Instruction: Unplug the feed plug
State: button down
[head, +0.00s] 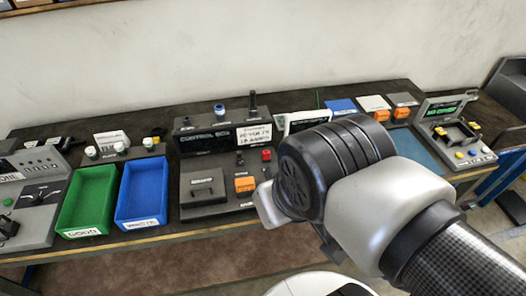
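My arm reaches in from the lower right, and its dark round wrist joint covers the bench right of the control box. My gripper (328,246) is mostly hidden behind the wrist; only a dark part shows below, so its fingers and any hold cannot be made out. No label I can read names the feed plug. An orange block (245,184) sits on the front panel of the control box (212,142), with a red part (266,155) near it. Two more orange blocks (380,115) (401,113) sit in front of small modules at the back right.
A green bin (67,222) and a blue bin (122,207) stand left of the control box. A grey panel with knobs (36,200) is at far left. An open case with a screen (447,108) stands at the right end. A wall runs close behind the bench.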

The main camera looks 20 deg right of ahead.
aim_at(265, 156)
jog(key=z, duration=1.4)
jog(key=i+l, duration=0.15)
jog(key=i, duration=0.3)
jog(key=i+l+u, duration=0.1)
jog(key=i, duration=0.3)
jog(key=u, duration=1.45)
